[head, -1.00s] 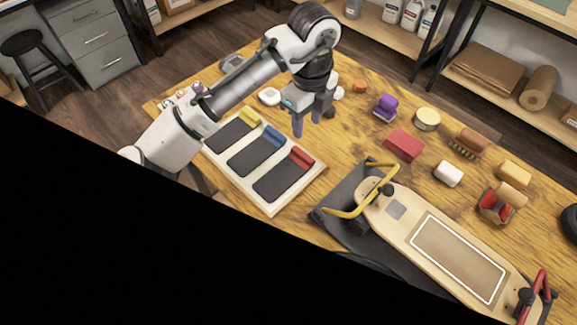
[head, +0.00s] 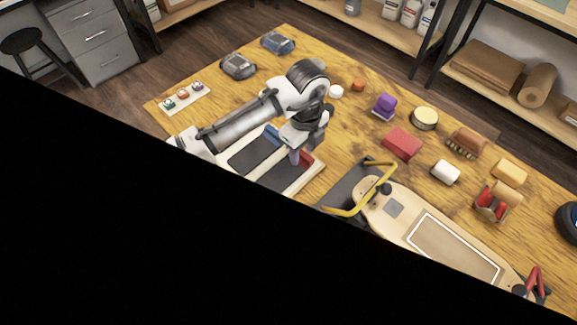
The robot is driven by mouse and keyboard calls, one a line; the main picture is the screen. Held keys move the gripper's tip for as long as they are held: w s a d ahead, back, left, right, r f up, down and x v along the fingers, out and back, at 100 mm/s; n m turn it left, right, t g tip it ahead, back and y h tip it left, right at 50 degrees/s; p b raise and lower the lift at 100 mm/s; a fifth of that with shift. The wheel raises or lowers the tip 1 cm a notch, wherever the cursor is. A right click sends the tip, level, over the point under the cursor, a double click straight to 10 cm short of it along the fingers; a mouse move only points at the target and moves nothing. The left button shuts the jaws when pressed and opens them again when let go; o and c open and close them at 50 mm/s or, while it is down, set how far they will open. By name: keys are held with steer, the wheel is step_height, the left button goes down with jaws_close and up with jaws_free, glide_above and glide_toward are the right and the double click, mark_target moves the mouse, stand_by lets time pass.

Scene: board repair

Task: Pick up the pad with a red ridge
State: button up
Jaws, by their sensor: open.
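The pad with a red ridge (head: 282,177) is dark grey and lies at the right end of a pale tray (head: 303,184). Part of its red ridge (head: 306,158) shows beside my fingers. My gripper (head: 297,156) is open and points down over this pad, close to the ridge. I cannot tell whether the fingers touch it. The pad with a blue ridge (head: 250,151) lies to its left, partly behind my arm. The pad with a yellow ridge is hidden by my arm.
A skateboard deck (head: 395,209) with a yellow clamp (head: 345,211) stands to the right of the tray. A red block (head: 402,143), a purple brush (head: 384,106) and a white roll (head: 446,172) stand farther right. A small board with coloured pieces (head: 183,96) lies at the left.

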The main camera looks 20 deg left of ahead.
jaws_close()
steer(key=shift+r, duration=0.1)
step_height(320, 180, up, 24)
steer(key=p, duration=0.4)
stand_by(1.1)
